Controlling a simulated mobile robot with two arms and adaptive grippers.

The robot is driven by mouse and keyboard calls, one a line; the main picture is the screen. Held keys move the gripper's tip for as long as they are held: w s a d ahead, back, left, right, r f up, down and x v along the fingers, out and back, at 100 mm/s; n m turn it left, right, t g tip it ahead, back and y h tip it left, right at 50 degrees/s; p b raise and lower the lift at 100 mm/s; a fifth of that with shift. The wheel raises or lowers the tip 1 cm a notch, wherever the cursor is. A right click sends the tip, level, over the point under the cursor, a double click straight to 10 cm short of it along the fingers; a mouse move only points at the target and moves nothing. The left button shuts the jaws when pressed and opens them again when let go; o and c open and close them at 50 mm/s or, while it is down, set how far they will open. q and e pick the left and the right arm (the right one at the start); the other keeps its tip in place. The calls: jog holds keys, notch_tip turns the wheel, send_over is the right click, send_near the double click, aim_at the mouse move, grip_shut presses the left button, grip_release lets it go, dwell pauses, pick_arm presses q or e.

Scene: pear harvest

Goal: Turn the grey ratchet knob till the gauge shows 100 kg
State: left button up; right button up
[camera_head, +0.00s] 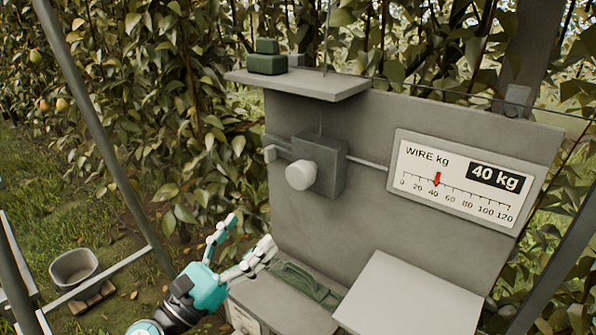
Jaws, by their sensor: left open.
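The light grey ratchet knob (301,176) sticks out from a dark grey box (322,165) on the upright grey panel (370,225). The gauge (462,181), marked WIRE kg, is on the panel's right side. Its red pointer stands at 40 and its display reads 40 kg. My left gripper (242,240) is low at the panel's left edge, below and left of the knob, apart from it. Its fingers are spread and nothing is between them. My right gripper is not in view.
A small shelf (300,84) above the knob carries a dark green object (267,58). A green tool (302,281) lies at the panel's foot beside a pale slanted board (410,300). A bucket (74,268) stands at the lower left. Leafy pear trees are behind.

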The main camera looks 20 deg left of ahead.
aim_at(295, 181)
pick_arm(q)
jog(key=p+x, duration=0.6)
jog(key=x, duration=0.7)
jog(key=shift+w+d+r, duration=0.1)
jog(key=shift+w+r, duration=0.05)
jog(key=shift+w, duration=0.1)
jog(key=shift+w+d+r, duration=0.15)
jog(key=shift+w+d, duration=0.1)
jog(key=shift+w, duration=0.3)
jog(key=c, duration=1.2)
jog(key=shift+o, duration=0.2)
